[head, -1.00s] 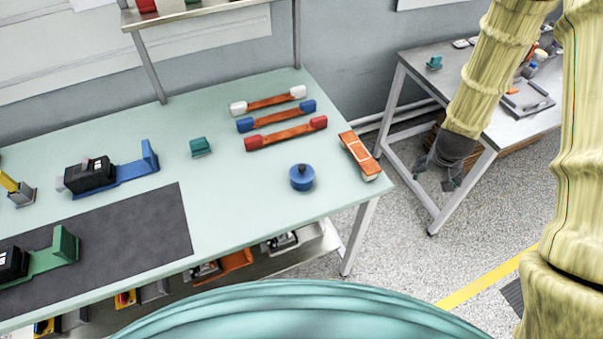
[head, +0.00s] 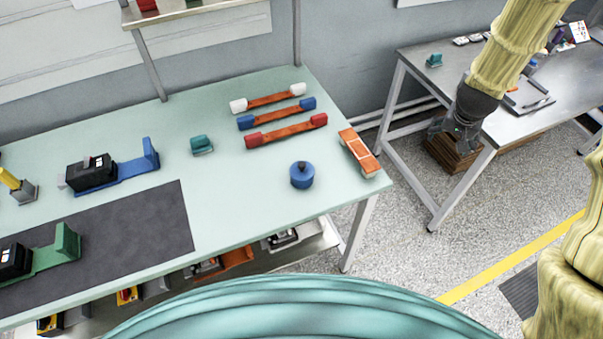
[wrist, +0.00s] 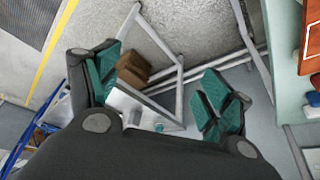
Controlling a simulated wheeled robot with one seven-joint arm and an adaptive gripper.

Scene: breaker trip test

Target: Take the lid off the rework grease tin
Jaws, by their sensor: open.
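The rework grease tin appears to be the small round blue tin (head: 302,179) near the right end of the pale green workbench (head: 240,195). Its lid (head: 301,168) is on it, with a dark knob on top. My gripper (head: 458,130) is to the right of the bench, over the gap by the grey table, well apart from the tin. In the wrist view my gripper (wrist: 165,95) is open and empty, its teal pads wide apart. The tin does not show in the wrist view.
An orange and white tool (head: 360,153) lies at the bench's right edge. Several orange bars with coloured ends (head: 285,132) lie behind the tin, and a teal block (head: 201,145) to its left. The grey table (head: 520,120) stands at right. Bench surface around the tin is clear.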

